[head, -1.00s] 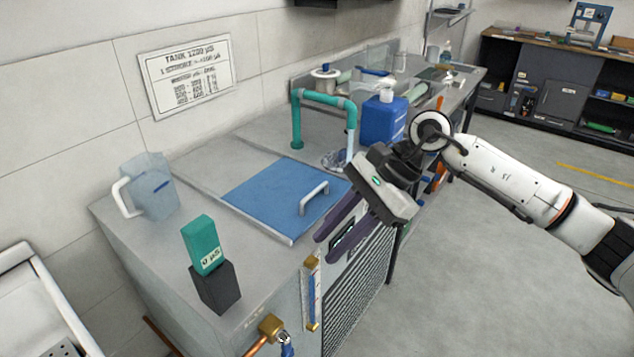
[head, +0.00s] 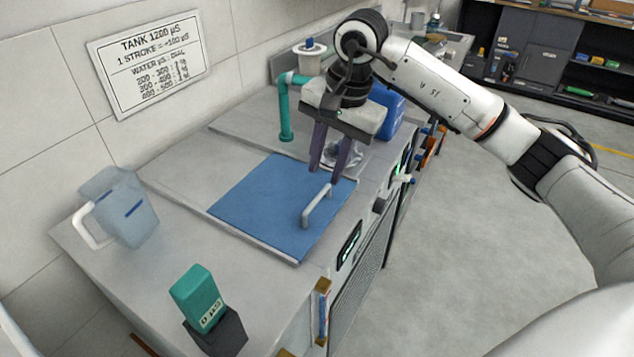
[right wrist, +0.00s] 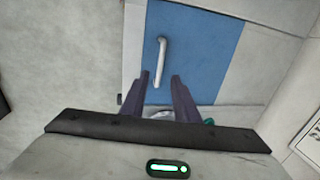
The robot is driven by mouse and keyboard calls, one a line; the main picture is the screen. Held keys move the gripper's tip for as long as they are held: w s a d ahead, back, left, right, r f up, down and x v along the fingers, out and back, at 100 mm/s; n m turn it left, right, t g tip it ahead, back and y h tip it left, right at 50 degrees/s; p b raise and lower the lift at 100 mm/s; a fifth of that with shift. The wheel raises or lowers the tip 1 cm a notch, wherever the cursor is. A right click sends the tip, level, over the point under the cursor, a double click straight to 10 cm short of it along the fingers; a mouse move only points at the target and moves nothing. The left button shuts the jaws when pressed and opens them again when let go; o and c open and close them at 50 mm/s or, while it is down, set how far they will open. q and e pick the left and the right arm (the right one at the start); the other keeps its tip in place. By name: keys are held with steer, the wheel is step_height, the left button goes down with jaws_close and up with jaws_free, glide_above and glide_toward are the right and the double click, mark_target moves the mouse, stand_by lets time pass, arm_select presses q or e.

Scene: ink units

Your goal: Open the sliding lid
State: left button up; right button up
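In the right wrist view the blue lid (right wrist: 205,55) and the handle (right wrist: 161,62) lie beyond the fingertips. My right gripper (head: 325,177) points down above the lid's back right edge, close behind the handle. Its purple fingers are apart with nothing between them; they also show in the right wrist view (right wrist: 160,76). My left gripper is out of view.
A clear jug (head: 125,212) and a teal meter (head: 198,298) in a dark holder stand on the left and front of the tank top. A teal pipe (head: 284,110) and a blue bottle (head: 388,108) stand behind. A sign (head: 150,62) hangs on the wall.

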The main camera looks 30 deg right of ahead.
mark_target(318, 197)
steer(key=f, duration=0.4)
steer(key=w+f, duration=0.1)
steer(key=f, duration=0.2)
steer(key=shift+w+a+p, duration=0.1)
steer(key=shift+a+p, duration=0.2)
steer(key=shift+a, duration=0.1)
jaws_close()
